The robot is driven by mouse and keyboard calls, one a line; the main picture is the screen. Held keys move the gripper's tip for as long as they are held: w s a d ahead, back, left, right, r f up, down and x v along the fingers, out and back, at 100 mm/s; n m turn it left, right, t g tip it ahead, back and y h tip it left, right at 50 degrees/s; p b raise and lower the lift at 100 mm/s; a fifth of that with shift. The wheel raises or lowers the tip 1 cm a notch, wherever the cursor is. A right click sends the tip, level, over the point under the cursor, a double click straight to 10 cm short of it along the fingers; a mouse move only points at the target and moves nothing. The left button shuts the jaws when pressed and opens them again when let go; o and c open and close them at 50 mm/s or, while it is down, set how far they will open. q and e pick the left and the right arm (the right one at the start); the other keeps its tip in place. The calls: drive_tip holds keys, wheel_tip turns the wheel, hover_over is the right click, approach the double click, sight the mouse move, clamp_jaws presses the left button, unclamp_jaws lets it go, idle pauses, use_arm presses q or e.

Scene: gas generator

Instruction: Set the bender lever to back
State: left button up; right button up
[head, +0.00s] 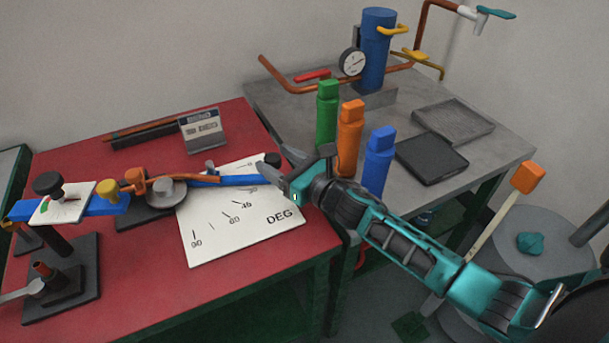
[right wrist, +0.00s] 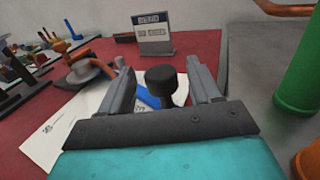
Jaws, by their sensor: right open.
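The bender (head: 163,190) stands on the red table with a copper tube across it. Its blue lever (head: 238,180) points right over the white degree sheet (head: 245,222) and ends in a black knob (head: 272,159). My right gripper (head: 286,172) is at the knob end of the lever. In the right wrist view the black knob (right wrist: 161,81) stands between the two open fingers (right wrist: 163,88), with gaps visible on both sides. The blue lever (right wrist: 147,98) runs partly hidden behind the left finger. My left gripper is not in view.
Green (head: 327,104), orange (head: 349,138) and blue (head: 378,160) bottles stand close to my right arm on the grey table's edge. A small sign (head: 203,130) stands behind the lever. The red table (head: 90,150) has free room at the back left.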

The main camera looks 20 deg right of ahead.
drive_tip(key=v, duration=0.9)
drive_tip(key=shift+s+b, duration=0.15)
drive_tip(key=shift+b, duration=0.15)
drive_tip(key=shift+v, duration=0.85)
drive_tip(key=shift+c, duration=0.4)
